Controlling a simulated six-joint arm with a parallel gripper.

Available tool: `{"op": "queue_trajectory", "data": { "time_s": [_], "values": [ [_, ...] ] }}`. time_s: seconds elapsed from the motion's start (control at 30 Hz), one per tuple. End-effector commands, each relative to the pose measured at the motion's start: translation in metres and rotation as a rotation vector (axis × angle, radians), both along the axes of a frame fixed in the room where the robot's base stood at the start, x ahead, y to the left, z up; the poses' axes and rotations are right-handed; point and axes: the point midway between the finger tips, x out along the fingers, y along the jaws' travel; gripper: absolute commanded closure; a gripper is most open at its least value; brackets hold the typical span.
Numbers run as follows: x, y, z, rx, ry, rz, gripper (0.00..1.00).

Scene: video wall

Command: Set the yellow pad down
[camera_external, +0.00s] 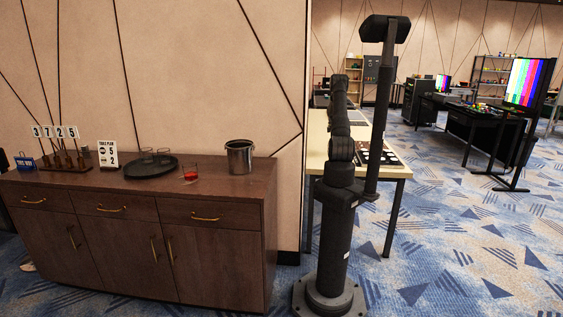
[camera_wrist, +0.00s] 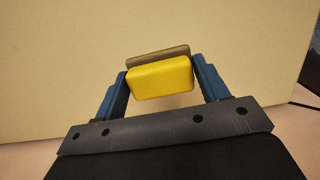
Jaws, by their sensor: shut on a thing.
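The yellow pad (camera_wrist: 160,80) is a small block with rounded edges, in the middle of the wrist view. My gripper (camera_wrist: 159,73) is shut on it, with one blue finger at each of its short ends. A grey-brown strip (camera_wrist: 158,55) shows along the pad's far edge; I cannot tell whether it is a layer of the pad, a separate thing or a shadow. A plain pale tan surface (camera_wrist: 60,60) lies behind the pad; the gap between them is unclear. In the external view I cannot make out the pad or my gripper.
My arm stands beside a pale table (camera_external: 318,150), with a dark tray of round items (camera_external: 380,155) on its right part. A dark wood sideboard (camera_external: 140,200) at left carries a metal bucket (camera_external: 240,157), a round tray with glasses (camera_external: 152,169) and number cards (camera_external: 55,132).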

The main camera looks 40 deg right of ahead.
Motion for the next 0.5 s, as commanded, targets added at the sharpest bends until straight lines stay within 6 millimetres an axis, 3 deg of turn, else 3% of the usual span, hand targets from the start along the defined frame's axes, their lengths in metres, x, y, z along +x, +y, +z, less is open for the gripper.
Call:
{"op": "queue_trajectory", "data": {
  "time_s": [0.23,0.5],
  "values": [
    [0.052,0.017,-0.034,0.000,0.000,0.001,0.55],
    [0.071,0.023,-0.048,0.000,0.000,-0.003,0.55]
  ]
}}
